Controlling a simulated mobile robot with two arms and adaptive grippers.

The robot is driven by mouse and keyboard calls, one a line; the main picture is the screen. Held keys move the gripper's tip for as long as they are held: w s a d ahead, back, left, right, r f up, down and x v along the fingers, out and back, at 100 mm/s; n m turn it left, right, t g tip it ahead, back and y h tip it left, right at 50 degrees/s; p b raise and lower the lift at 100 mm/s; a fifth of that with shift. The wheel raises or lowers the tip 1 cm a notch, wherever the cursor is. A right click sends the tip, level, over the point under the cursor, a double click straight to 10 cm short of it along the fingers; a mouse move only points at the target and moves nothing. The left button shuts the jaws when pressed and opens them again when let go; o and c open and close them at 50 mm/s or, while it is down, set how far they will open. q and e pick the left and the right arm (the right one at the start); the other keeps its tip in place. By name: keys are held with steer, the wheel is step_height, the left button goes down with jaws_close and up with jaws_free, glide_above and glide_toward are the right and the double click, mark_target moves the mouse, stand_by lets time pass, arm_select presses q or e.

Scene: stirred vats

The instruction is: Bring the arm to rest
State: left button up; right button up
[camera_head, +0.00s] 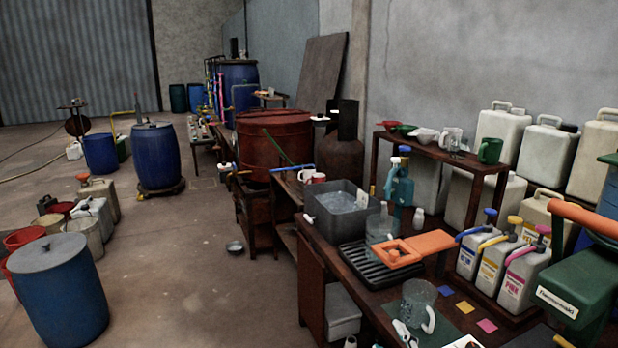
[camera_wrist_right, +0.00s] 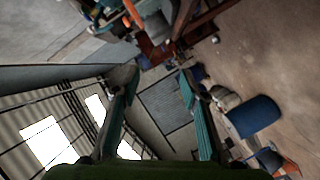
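In the right wrist view my right gripper (camera_wrist_right: 156,84) shows two teal fingers spread wide apart. Nothing is between them. This view is tilted strongly, with the floor at the right and windows at the lower left; the gripper points across the room and touches nothing I can see. I cannot make out either gripper in the head view. My left gripper does not show.
A crowded bench holds a grey basin (camera_head: 342,212), an orange tray-like piece (camera_head: 415,248), a clear jug (camera_head: 417,305) and labelled jugs (camera_head: 495,255). Blue drums (camera_head: 60,295) (camera_head: 156,157) stand on the left. The floor (camera_head: 190,260) between them is mostly clear.

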steer(key=s+d+f+m+g+h, duration=0.1)
steer(key=s+d+f+m+g, duration=0.15)
steer(key=s+f, duration=0.4)
steer(key=s+d+f+m+g, duration=0.2)
steer(key=s+f+m+g, duration=0.2)
steer(key=s+f, duration=0.25)
steer(key=s+f+m+g, duration=0.2)
steer(key=s+g, duration=0.1)
steer(key=s, duration=0.5)
steer(key=s+f+m+g, duration=0.1)
steer(key=s+f+g, duration=0.2)
steer(key=s, duration=0.5)
step_height(320, 180, down, 25)
steer(key=s+g, duration=0.1)
steer(key=s, duration=0.1)
steer(key=s+d+f+g+p, duration=0.1)
steer(key=s+d+f, duration=0.1)
steer(key=s+f, duration=1.4)
steer(key=shift+s+d, duration=0.2)
steer(key=shift+s, duration=0.4)
steer(key=shift+f+g, duration=0.1)
steer(key=shift+g, duration=0.15)
